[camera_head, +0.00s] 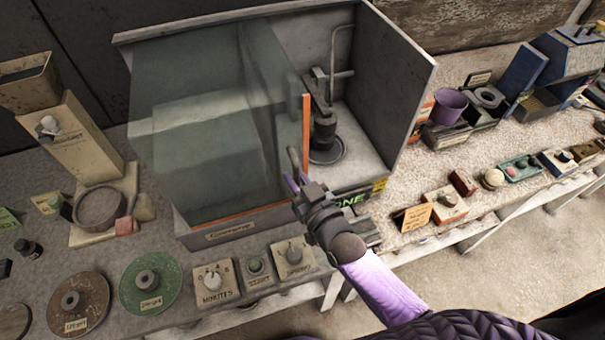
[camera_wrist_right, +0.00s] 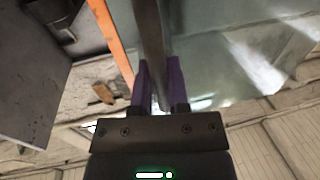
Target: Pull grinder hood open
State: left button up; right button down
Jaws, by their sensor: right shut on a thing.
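The grinder hood (camera_head: 350,30) is a grey box on the bench with a see-through glass panel (camera_head: 200,135) across the left and middle of its front. The panel has an orange edge (camera_head: 306,130) and a bar handle (camera_head: 293,157) near that edge. The right part of the front is uncovered, and a dark grinder (camera_head: 323,128) with a round plate shows inside. My right gripper (camera_head: 291,182) is at the handle. In the right wrist view, its purple fingers (camera_wrist_right: 159,82) are shut on the handle bar (camera_wrist_right: 150,30), beside the orange edge (camera_wrist_right: 112,40). My left gripper is out of view.
In front of the hood are a control panel with a minutes dial (camera_head: 212,280), a green disc (camera_head: 150,282) and a brown disc (camera_head: 78,303). A beige device (camera_head: 80,145) stands left. Small boxes and a purple cup (camera_head: 450,106) sit on the right bench.

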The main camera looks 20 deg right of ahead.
jog(key=c, duration=0.6)
grip_release()
jog(key=shift+c, duration=0.2)
jog(key=v, duration=1)
jog(key=shift+p, duration=0.3)
jog(key=s+d+f+g+h+b, duration=0.1)
jog(key=s+f+g+b, duration=0.2)
jog(key=f, duration=0.7)
jog(key=s+d+f+g+h+b, duration=0.15)
jog(key=f+b, duration=0.25)
jog(key=f, duration=0.5)
jog(key=s+d+f+g+h+b, duration=0.1)
jog(key=s+f+g+b, duration=0.2)
jog(key=f, duration=0.7)
jog(key=s+d+f+g+h+b, duration=0.1)
jog(key=s+d+f+g+b, duration=0.2)
jog(key=s+f, duration=1.4)
jog(key=s+g+b, duration=0.3)
jog(key=g+b, duration=0.1)
jog(key=g, duration=0.2)
jog(key=shift+f+m+h+b, duration=0.3)
jog(key=shift+f+h+b, duration=0.05)
jog(key=shift+f, duration=0.05)
